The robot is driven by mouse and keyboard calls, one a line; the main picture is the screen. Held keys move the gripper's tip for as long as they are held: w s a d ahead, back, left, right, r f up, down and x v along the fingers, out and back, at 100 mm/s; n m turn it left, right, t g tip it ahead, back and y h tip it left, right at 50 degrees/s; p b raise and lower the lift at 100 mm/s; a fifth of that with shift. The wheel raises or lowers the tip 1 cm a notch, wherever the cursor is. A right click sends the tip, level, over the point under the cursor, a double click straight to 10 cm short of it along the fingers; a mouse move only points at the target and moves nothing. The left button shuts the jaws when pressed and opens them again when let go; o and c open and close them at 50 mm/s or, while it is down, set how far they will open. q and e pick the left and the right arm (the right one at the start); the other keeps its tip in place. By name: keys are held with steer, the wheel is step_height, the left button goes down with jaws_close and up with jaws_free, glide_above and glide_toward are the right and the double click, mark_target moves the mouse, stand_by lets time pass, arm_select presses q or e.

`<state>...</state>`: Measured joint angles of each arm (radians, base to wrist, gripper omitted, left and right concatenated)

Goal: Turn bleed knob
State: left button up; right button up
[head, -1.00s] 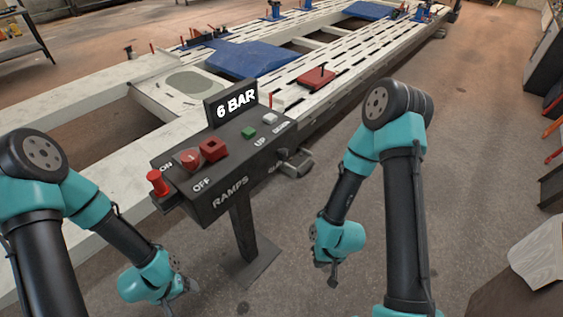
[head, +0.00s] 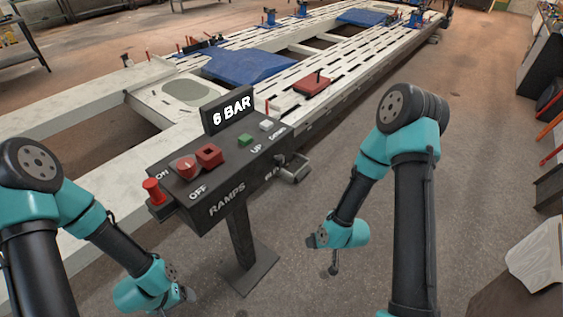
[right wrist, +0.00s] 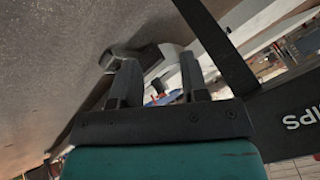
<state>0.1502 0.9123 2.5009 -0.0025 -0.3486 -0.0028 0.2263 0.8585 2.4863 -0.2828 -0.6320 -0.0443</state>
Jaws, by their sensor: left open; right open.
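The dark control box (head: 225,165) stands on a post, with a "6 BAR" display on top. A grey metal fitting (head: 294,170) sticks out of its right end, beside lettering that is partly hidden; it looks like the bleed knob. My right gripper (head: 319,252) is open and empty, below and to the right of that fitting, apart from it. In the right wrist view the two fingers (right wrist: 160,78) are spread, and a grey metal part (right wrist: 132,58) shows just past the left finger. My left gripper (head: 184,297) is open, low to the left of the post.
The box carries a red button (head: 153,190), a red rotary knob (head: 186,167), a red square switch (head: 209,155), a green button (head: 245,140) and a white button (head: 267,125). A long white frame bench (head: 310,85) lies behind.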

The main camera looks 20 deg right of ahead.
mark_target(283, 162)
steer(key=o, duration=0.5)
steer(key=w+d+r+n+t, duration=0.1)
steer(key=w+r+t, duration=0.1)
steer(key=w+r+n+t+y, duration=0.1)
steer(key=w+r+t, duration=0.1)
steer(key=w+r, duration=0.1)
steer(key=w+d+r+t+y, duration=0.1)
steer(key=w+r+t, duration=0.1)
steer(key=w+r, duration=0.1)
steer(key=shift+w+d+r+n, duration=0.1)
steer(key=shift+w+d+n, duration=0.05)
steer(key=shift+d+n, duration=0.25)
steer(key=shift+c, duration=0.2)
steer(key=shift+o, duration=0.8)
step_height(283, 162, up, 9)
steer(key=w+d+n+t+y, duration=0.1)
steer(key=w+n+t+y, duration=0.1)
steer(key=t+y, duration=0.1)
steer(key=shift+d+n+t+y, duration=0.15)
steer(key=shift+n+t+y, duration=0.15)
steer(key=shift+y, duration=0.2)
steer(key=shift+r, duration=0.1)
steer(key=shift+w, duration=0.15)
steer(key=x, duration=1.7)
steer(key=c, duration=0.9)
